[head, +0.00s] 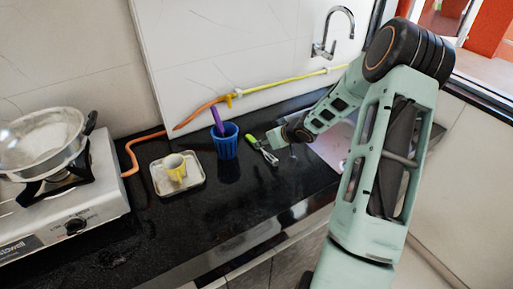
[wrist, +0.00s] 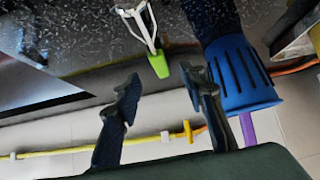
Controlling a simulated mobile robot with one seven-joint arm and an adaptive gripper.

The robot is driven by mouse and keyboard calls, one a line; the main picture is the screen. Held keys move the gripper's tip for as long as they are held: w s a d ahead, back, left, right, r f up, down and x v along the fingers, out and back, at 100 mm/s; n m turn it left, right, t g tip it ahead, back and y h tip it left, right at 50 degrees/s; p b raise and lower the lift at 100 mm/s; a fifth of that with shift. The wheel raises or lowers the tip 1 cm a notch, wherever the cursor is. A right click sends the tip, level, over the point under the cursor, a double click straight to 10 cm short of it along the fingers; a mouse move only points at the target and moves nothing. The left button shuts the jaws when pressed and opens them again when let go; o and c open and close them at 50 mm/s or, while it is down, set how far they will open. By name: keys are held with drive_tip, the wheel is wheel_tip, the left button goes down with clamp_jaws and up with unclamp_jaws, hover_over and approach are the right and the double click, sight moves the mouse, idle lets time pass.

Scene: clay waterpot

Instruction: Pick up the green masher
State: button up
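The green masher, with a green handle and a metal head, lies on the black counter in the head view (head: 252,141). It also shows in the wrist view (wrist: 159,66), its handle end towards the gripper and its metal head towards the top edge. My gripper (wrist: 162,88) is open and empty, its two dark fingers spread either side of the line of the handle. The handle appears beyond the fingertips, not gripped. In the head view the end of my arm is just right of the masher, and the fingers are hard to make out.
A blue slotted cup (head: 225,142) holding a purple utensil (head: 217,122) stands left of the masher, close to one finger in the wrist view. A tray (head: 160,187) with a yellow mug (head: 175,168), a stove (head: 85,190) and a tap (head: 337,30) are around. Front counter is clear.

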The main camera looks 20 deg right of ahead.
sight(261, 149)
drive_tip(key=b+x, duration=0.1)
drive_tip(key=x, duration=0.5)
drive_tip(key=shift+w+d+f, duration=0.1)
drive_tip(key=shift+w+f, duration=0.1)
drive_tip(key=shift+c, duration=0.4)
clamp_jaws()
